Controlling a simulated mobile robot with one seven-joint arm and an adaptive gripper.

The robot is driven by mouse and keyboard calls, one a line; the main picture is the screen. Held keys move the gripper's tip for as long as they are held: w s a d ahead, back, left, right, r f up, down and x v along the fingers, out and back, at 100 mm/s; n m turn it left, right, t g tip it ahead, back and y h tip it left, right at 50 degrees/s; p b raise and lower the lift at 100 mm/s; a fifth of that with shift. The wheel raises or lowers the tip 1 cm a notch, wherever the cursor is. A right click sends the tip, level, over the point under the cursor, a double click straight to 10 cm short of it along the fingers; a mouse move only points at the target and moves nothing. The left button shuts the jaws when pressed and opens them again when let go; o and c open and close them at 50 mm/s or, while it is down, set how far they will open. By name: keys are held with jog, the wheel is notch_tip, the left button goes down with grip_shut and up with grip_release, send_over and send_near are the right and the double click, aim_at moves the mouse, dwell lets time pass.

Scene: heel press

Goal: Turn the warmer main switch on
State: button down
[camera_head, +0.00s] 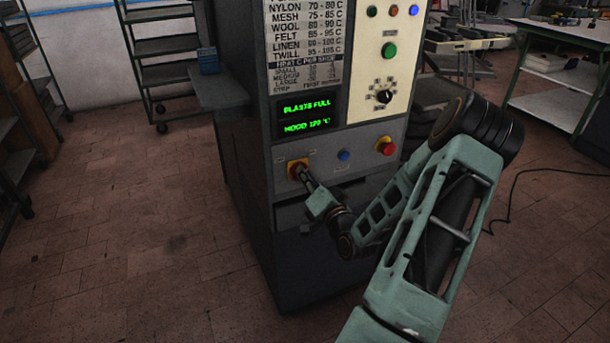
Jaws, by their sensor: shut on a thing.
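The warmer (250,200) is a tall grey cabinet with a cream control panel. My gripper (302,172) is shut on the knob, reaching in from the lower right. The knob's turn angle is hidden. The green-lit display (307,115) shows "BLASTS FULL" and "HOOD 120 °C".
A blue button (344,155) and a red knob on yellow (387,148) sit right of my gripper. A black dial (384,96) and a green button (389,50) are above. A side shelf (218,88) with a small blue box (208,60) juts left.

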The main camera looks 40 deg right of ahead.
jog(key=c, duration=2)
grip_release()
jog(key=v, duration=1.2)
jog(key=shift+a, duration=0.1)
